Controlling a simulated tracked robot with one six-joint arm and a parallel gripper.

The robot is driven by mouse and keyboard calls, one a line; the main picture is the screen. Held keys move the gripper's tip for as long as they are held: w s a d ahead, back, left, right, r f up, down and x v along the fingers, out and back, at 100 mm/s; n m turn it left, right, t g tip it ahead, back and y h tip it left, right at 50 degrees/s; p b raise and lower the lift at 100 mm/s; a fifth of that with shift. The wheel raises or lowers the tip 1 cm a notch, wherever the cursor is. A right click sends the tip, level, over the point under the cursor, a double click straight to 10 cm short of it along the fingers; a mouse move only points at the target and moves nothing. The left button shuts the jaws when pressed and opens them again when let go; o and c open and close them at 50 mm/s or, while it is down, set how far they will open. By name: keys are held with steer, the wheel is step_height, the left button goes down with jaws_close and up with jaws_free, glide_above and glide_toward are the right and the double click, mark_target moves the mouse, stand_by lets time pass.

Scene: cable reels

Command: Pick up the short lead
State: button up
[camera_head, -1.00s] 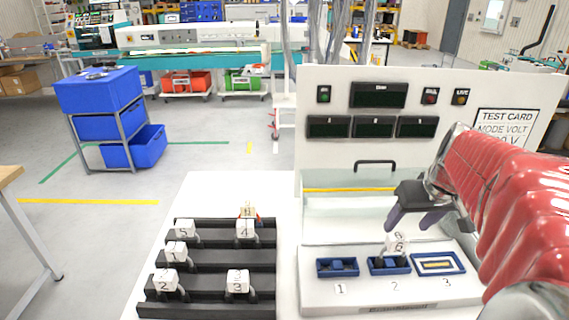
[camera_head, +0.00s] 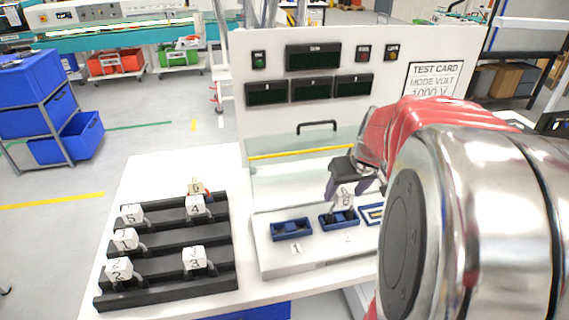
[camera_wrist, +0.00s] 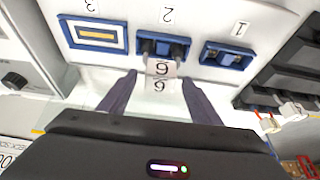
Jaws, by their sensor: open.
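A lead with a white numbered tag (camera_head: 344,198) stands in the blue socket block marked 2 (camera_head: 325,221). Its tag, reading 6 or 9, also shows in the wrist view (camera_wrist: 161,78). My gripper (camera_wrist: 162,82) is open, with one dark finger on either side of the tag and apart from it. In the head view my gripper (camera_head: 346,188) is just above and around this tag. More tagged leads sit in the black rack (camera_head: 165,283), among them tags 4 (camera_head: 195,205) and 3 (camera_head: 194,258). I cannot tell their lengths.
Blue socket block 1 (camera_head: 291,230) is empty. The upright test panel (camera_head: 408,52), with a black handle (camera_head: 317,126) and yellow bar, stands close behind the blocks.

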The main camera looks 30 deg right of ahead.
steer(key=shift+w+f, duration=0.2)
steer(key=shift+f, duration=0.3)
steer(key=shift+d, duration=0.1)
steer(key=c, duration=1.2)
